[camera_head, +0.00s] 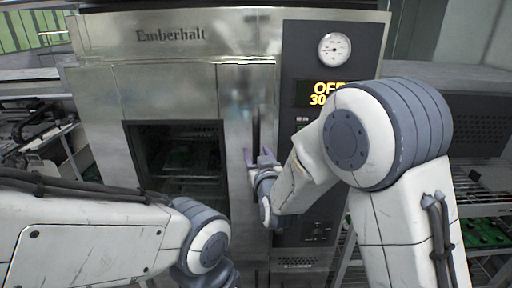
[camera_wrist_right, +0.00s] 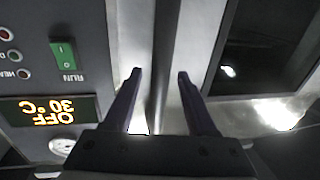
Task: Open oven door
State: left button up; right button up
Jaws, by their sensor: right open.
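The steel oven (camera_head: 165,40) stands ahead, marked "Emberhalt". A dark upright bar, seemingly the door handle (camera_wrist_right: 164,50), runs near the door's edge beside the control panel. My right gripper (camera_head: 264,158) is at this edge. In the right wrist view, its two fingers (camera_wrist_right: 160,74) are spread, with the bar between them in the picture. I cannot tell how far they reach around it. My left arm crosses the lower left; its gripper is out of view.
The control panel (camera_head: 300,110) right of the door carries a round gauge (camera_head: 334,49) and a display (camera_head: 321,94) reading OFF and 30. A green switch (camera_wrist_right: 63,55) shows in the right wrist view. Racks with boards (camera_head: 487,232) stand at the right; cluttered equipment (camera_head: 45,130) stands left.

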jog(key=shift+w, duration=0.35)
grip_shut()
dwell(1.2)
